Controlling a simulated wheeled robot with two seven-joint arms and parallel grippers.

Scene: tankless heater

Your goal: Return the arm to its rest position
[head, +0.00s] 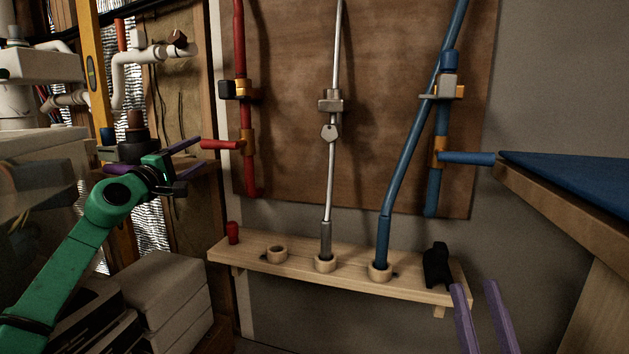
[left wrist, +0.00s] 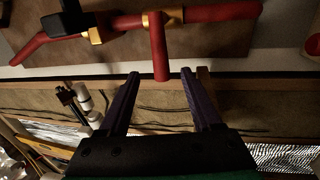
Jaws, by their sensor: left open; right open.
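My left gripper (head: 200,150) is open at the left, level with the side stub of the red pipe (head: 248,165). Its purple fingers point toward that stub. In the left wrist view my left gripper (left wrist: 160,75) is spread with nothing held, and the red stub (left wrist: 159,55) ends near the gap between the fingertips. Whether they touch it is unclear. My green left arm (head: 70,260) reaches up from the lower left. My right gripper (head: 473,284) shows only its two purple fingers at the lower right, apart and empty, by the shelf's right end.
A wooden shelf (head: 300,269) holds a red cap (head: 232,232), an empty ring (head: 277,253) and a black object (head: 436,266). Grey (head: 326,240) and blue hoses (head: 400,175) stand in rings. A blue-topped table (head: 575,180) juts in at right; white boxes (head: 165,285) stand lower left.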

